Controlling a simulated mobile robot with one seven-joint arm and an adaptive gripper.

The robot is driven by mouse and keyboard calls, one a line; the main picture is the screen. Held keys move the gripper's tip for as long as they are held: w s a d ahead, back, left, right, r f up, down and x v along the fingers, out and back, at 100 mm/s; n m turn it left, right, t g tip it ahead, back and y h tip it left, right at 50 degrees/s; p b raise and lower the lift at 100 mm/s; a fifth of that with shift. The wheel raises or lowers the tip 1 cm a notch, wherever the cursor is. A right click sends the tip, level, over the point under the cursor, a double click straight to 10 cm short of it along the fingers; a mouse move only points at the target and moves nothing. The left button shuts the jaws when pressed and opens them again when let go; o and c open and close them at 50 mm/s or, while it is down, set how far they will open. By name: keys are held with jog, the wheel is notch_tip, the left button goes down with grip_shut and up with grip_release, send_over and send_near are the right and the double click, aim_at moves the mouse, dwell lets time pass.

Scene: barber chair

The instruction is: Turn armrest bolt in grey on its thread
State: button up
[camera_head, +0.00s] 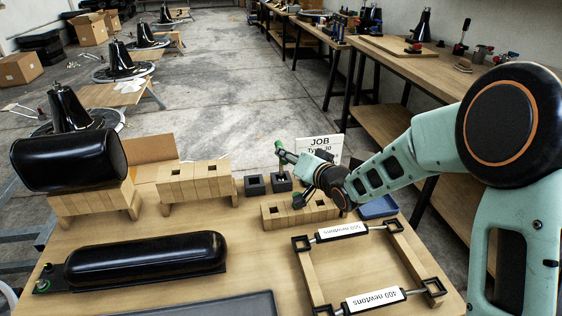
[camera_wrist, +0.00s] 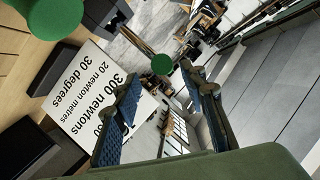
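My gripper (camera_head: 290,155) is above the back of the workbench, pointing left in front of the job card. In the wrist view my gripper (camera_wrist: 160,75) has its two blue-padded fingers apart. A green knob (camera_wrist: 162,64) shows between the tips, with space on both sides; its depth is unclear. A larger green knob (camera_wrist: 55,15) is close to the camera at upper left. A black padded armrest (camera_head: 145,262) lies at the front left of the bench, with a green-ringed fitting (camera_head: 42,286) on its base plate. I cannot make out a grey bolt in either view.
A wooden slotted block (camera_head: 300,213) and two small black blocks (camera_head: 268,183) stand near my gripper. The job card (camera_head: 325,147) is behind it. A blue tray (camera_head: 377,208) and a wooden frame with labelled bars (camera_head: 342,232) lie right. A black cushion (camera_head: 68,158) rests on blocks at left.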

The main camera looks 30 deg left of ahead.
aim_at(281, 169)
jog(key=shift+b+x, duration=0.6)
jog(key=shift+x, duration=2.35)
jog(key=shift+s+a+r, duration=0.15)
jog(key=shift+a, duration=0.05)
grip_shut()
